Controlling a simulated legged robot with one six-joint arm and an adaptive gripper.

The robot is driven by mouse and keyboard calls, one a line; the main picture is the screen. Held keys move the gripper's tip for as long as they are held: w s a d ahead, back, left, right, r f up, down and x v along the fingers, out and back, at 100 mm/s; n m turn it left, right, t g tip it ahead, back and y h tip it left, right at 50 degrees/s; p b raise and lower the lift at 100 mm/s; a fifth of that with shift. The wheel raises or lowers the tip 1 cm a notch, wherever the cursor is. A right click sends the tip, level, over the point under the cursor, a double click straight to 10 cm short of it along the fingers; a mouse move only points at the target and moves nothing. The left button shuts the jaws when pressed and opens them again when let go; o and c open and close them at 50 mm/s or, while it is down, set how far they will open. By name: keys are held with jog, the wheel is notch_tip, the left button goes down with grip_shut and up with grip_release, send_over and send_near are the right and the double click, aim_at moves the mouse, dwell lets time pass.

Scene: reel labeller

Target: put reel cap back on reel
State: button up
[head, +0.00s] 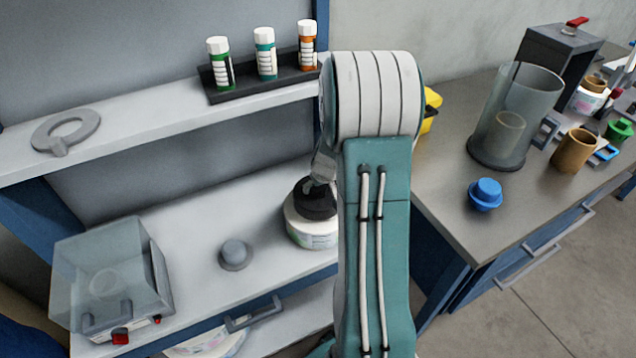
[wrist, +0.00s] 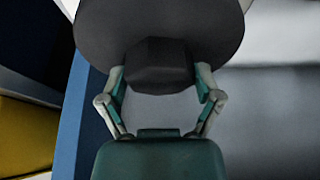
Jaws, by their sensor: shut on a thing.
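The reel (head: 312,234), a white drum with a coloured label, stands on the lower shelf just left of my arm. The dark reel cap (head: 314,203) is at the top of the reel in the head view. In the wrist view the cap (wrist: 98,32) is a wide dark disc with a blocky knob. My gripper (wrist: 160,72) is shut on the knob, one finger on each side. The gripper is partly hidden by my arm in the head view. I cannot tell whether the cap is seated or slightly above the reel.
A grey knob (head: 235,253) and a clear-covered box (head: 110,270) stand left on the lower shelf (head: 190,230). Above are a flat grey ring (head: 66,131) and a bottle rack (head: 262,75). The right bench holds a clear cylinder (head: 517,110) and a blue knob (head: 486,194).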

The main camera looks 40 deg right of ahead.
jog(key=shift+f, duration=0.5)
jog(key=o, duration=1.1)
jog(key=shift+r, duration=0.1)
jog(key=v, duration=1.1)
jog(key=shift+s+r, duration=0.3)
jog(key=shift+a, duration=0.1)
